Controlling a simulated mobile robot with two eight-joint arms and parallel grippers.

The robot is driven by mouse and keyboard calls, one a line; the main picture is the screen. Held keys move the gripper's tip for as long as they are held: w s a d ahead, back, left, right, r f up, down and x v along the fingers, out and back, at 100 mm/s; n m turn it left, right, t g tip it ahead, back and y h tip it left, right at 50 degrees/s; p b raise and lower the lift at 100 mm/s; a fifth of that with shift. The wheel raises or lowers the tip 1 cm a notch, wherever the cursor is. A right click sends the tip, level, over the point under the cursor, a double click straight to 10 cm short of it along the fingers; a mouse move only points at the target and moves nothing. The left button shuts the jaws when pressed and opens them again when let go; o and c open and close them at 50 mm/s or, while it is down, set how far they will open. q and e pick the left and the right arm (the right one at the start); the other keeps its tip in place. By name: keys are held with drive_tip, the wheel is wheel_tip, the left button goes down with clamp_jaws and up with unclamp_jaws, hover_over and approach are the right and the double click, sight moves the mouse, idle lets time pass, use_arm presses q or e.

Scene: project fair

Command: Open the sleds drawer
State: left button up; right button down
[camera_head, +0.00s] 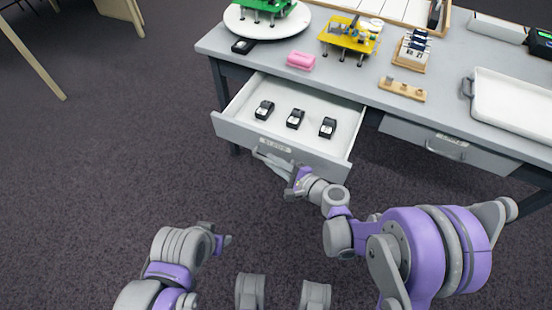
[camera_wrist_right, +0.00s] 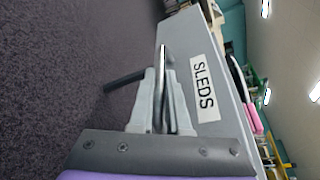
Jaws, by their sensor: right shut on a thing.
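The sleds drawer (camera_head: 228,128) is pulled out from the left side of the grey table in the head view. Three small black-and-white sleds (camera_head: 296,119) lie in a row inside it. Its front (camera_wrist_right: 229,125) with the label SLEDS (camera_wrist_right: 204,87) shows in the right wrist view. My right gripper (camera_head: 268,160) is at the drawer front, shut on the drawer's bar handle (camera_wrist_right: 160,75); its fingers (camera_wrist_right: 160,105) show on either side of the bar. My left gripper (camera_head: 226,240) is low, away from the table; its fingers are too small to judge.
The grey table (camera_head: 445,115) holds a white turntable with a green stand, a yellow stand (camera_head: 350,37), a pink block (camera_head: 301,60), wooden holders and a white tray (camera_head: 510,103). A second drawer (camera_head: 440,140) at the right is closed. The carpet before the table is clear.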

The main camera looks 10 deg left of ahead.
drive_tip(key=c, duration=1.2)
unclamp_jaws()
drive_tip(key=shift+o, duration=0.2)
drive_tip(key=p+v, duration=0.1)
drive_tip(key=v, duration=1)
